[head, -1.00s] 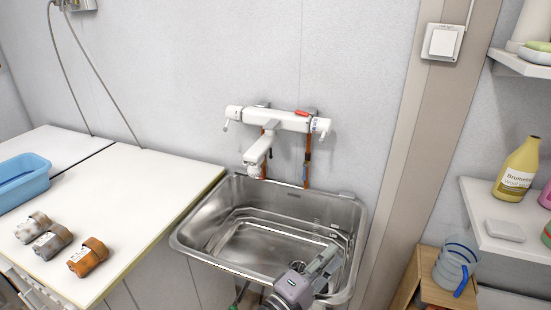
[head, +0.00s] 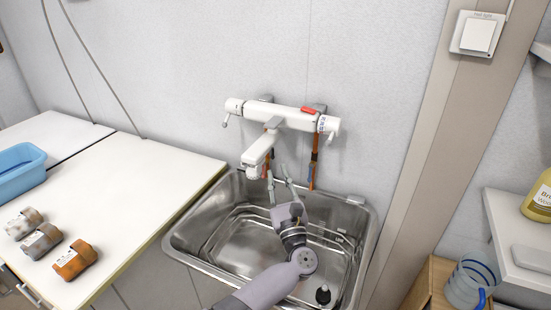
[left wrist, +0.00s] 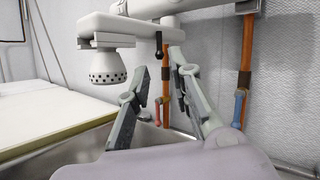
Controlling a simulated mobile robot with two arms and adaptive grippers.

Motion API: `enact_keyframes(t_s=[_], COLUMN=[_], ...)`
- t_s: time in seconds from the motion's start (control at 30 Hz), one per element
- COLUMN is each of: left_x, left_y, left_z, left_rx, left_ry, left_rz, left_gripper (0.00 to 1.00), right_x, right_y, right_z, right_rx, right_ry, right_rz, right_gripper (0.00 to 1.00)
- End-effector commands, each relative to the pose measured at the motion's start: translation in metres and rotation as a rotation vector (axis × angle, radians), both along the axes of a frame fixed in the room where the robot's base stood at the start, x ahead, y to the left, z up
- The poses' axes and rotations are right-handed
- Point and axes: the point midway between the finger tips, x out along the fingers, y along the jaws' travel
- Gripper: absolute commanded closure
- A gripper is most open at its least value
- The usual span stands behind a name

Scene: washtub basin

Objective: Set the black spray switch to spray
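A small black switch (left wrist: 158,45) hangs from the white spout (left wrist: 125,27) in the left wrist view, to the right of the round shower head (left wrist: 108,68). In the head view the spout (head: 259,151) reaches forward from the white wall mixer over the basin; I cannot make out the switch there. My left gripper (head: 279,180) is above the basin, just below and right of the spout end. In the left wrist view its two fingers (left wrist: 157,72) are apart with nothing held between them. The switch appears between and beyond the fingertips. My right gripper is out of view.
The steel basin (head: 190,242) lies under the gripper, with a small black object (head: 323,295) inside. Orange pipes (head: 314,165) run down the wall behind. A white counter (head: 130,185) with several small containers is at left. A shelf (head: 510,250) stands at right.

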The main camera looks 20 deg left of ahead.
Motion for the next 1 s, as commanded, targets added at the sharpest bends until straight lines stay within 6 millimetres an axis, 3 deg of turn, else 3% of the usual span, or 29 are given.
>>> enact_keyframes(t_s=[0.03,0.3,0.67,1.0], left_x=[0.007,0.035,0.04,0.04], left_y=[0.006,0.025,0.03,0.029], left_z=[0.009,0.021,0.021,0.021], left_rx=[0.006,0.005,0.004,0.004], left_ry=[-0.002,-0.001,0.001,0.001], left_rz=[0.002,0.0,0.0,0.0], left_gripper=[0.79,0.79,0.79,1.0], right_x=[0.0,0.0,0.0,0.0], right_y=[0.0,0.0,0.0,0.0], right_z=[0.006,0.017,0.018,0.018], right_rx=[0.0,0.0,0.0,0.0], right_ry=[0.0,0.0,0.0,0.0], right_rz=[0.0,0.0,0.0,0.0], right_gripper=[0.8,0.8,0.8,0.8])
